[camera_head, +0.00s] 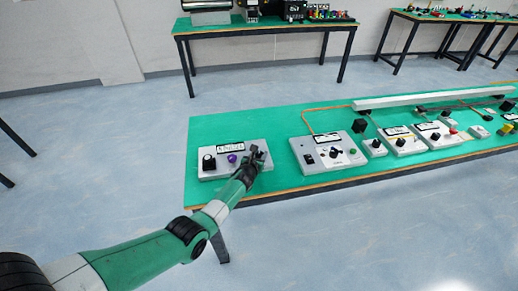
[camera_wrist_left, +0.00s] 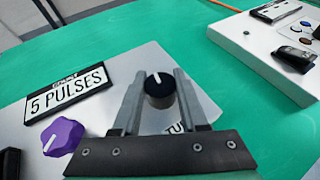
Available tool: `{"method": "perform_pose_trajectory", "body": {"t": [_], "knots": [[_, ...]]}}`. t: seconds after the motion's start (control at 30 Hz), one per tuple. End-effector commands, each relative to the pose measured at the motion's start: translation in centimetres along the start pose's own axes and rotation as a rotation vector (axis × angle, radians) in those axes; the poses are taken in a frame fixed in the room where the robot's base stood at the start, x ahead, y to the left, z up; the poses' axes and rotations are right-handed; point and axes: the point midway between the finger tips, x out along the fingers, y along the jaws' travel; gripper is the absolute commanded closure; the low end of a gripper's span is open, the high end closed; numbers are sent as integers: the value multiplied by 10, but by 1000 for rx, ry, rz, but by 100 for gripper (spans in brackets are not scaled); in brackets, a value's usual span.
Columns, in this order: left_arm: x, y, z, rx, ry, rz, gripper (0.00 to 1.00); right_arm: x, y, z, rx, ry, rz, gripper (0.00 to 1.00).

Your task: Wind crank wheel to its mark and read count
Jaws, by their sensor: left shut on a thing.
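A grey panel (camera_head: 207,173) lies at the left end of the green bench. In the left wrist view, its sign (camera_wrist_left: 68,92) reads "5 PULSES". A purple lobed knob (camera_wrist_left: 63,137) with a white line is below the sign; it also shows in the head view (camera_head: 232,158). My left gripper (camera_head: 255,156) is over the panel's right part. In the left wrist view its fingers (camera_wrist_left: 160,88) are closed on the sides of a round black knob (camera_wrist_left: 158,95) with a white pointer line. Lettering beside this knob is partly hidden. I cannot tell which knob is the crank wheel.
A second black knob (camera_head: 209,162) is at the panel's left. Another control box (camera_head: 328,153) stands to the right, with several more devices beyond it. The green bench top (camera_head: 240,124) is clear behind the panel.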

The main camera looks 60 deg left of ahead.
Motion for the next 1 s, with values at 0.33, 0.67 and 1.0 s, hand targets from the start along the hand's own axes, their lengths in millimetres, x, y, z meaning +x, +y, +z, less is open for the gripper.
{"method": "perform_pose_trajectory", "body": {"t": [0.33, 0.67, 1.0], "knots": [[0, 5, 4, 92, -7, -215, 100, 36, 0, -33, 0, 0, 0, 50], [2, 2, 0, 176, -11, -434, 100, 17, 0, -16, 0, 0, 0, 50], [0, 0, 2, 232, -12, -574, 100, 1, 0, -1, 0, 0, 0, 50]]}}
